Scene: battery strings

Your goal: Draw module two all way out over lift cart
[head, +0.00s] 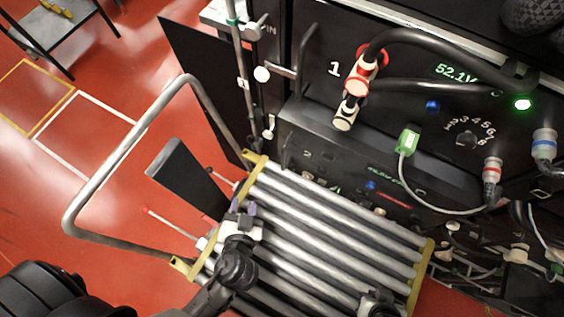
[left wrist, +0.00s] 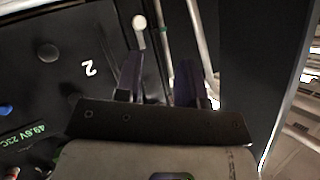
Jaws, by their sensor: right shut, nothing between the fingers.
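Module two (head: 345,168) is a dark box in the rack under module one. Its front face, with a "2" label and lit display, stands at the far edge of the lift cart's rollers (head: 330,235). Its top shows as a dark ledge. In the left wrist view the front of module two (left wrist: 50,85) fills the left side. My left gripper (head: 243,209) is over the rollers' left side, apart from the face. Its purple fingers are open (left wrist: 158,80), with nothing clearly between them. My right gripper (head: 378,302) is shut and empty at the bottom edge, partly cut off.
Module one (head: 410,90) sits above with thick black cables and red-ringed connectors (head: 365,72). A thin grey cable (head: 430,208) loops down across module two's front. The cart's push handle (head: 130,150) and a dark panel (head: 188,175) stand left. Red floor (head: 60,190) is open beyond.

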